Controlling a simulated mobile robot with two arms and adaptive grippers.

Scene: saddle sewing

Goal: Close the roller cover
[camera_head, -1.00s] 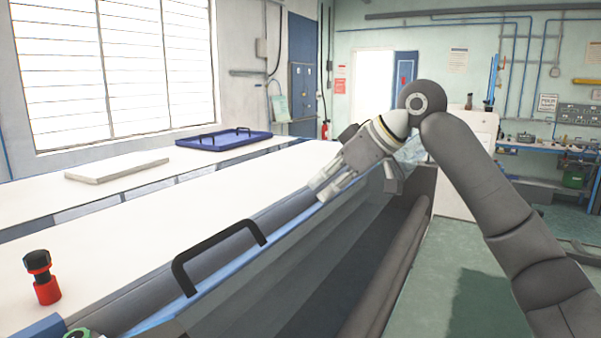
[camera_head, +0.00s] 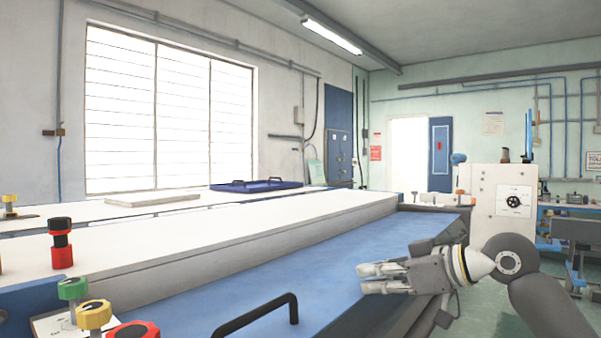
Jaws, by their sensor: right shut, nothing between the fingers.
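The blue roller cover (camera_head: 290,258) lies nearly flat along the front of the long machine, beside the white bed. A black bar handle (camera_head: 265,313) is on its near part, at the bottom of the view. My right gripper (camera_head: 363,279) is shut and empty, pointing left over the cover's right part. I cannot tell whether its fingers touch the cover. The rollers are hidden from this angle. My left gripper is out of view.
Red (camera_head: 61,258), green, yellow and other red knobs stand at the machine's near left end. A white control box (camera_head: 503,203) stands at its far end. A blue tray (camera_head: 257,185) and a pale slab (camera_head: 153,200) lie on the surface behind. Green floor shows at right.

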